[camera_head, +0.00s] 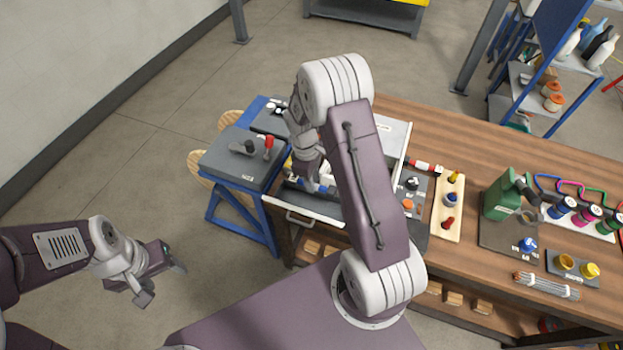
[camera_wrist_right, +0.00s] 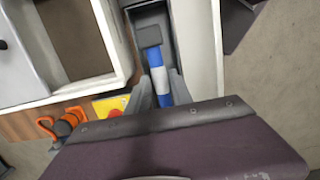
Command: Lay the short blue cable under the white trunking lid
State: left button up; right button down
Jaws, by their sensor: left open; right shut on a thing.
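My right gripper (camera_wrist_right: 162,88) is shut on a blue stick-like thing with a white band (camera_wrist_right: 160,82) and a dark grey end, above or in a narrow grey trough. In the head view my right gripper (camera_head: 311,185) is over the open drawer (camera_head: 290,217), partly hidden by my arm. I cannot tell whether this thing is the short blue cable. A thin blue cord (camera_head: 545,182) shows at the bench's right. A white panel (camera_head: 393,133) lies behind my right arm; I cannot tell whether it is the trunking lid. My left gripper (camera_head: 163,282) is open and empty over the floor.
A blue stand (camera_head: 240,200) with a grey top stands left of the wooden bench (camera_head: 470,140). The floor at left is clear.

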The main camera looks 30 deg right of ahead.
notch_tip(320, 180, down, 6)
jog(key=b, duration=0.4)
jog(key=shift+b, duration=0.4)
jog(key=shift+f, duration=0.2)
jog(key=shift+f+b, duration=1.5)
jog(key=shift+f, duration=0.75)
jog(key=c, duration=1.1)
grip_release()
jog(key=shift+o, duration=0.2)
jog(key=r, duration=0.6)
jog(key=w+r, duration=0.1)
jog(key=r, duration=0.2)
jog(key=shift+a, duration=0.35)
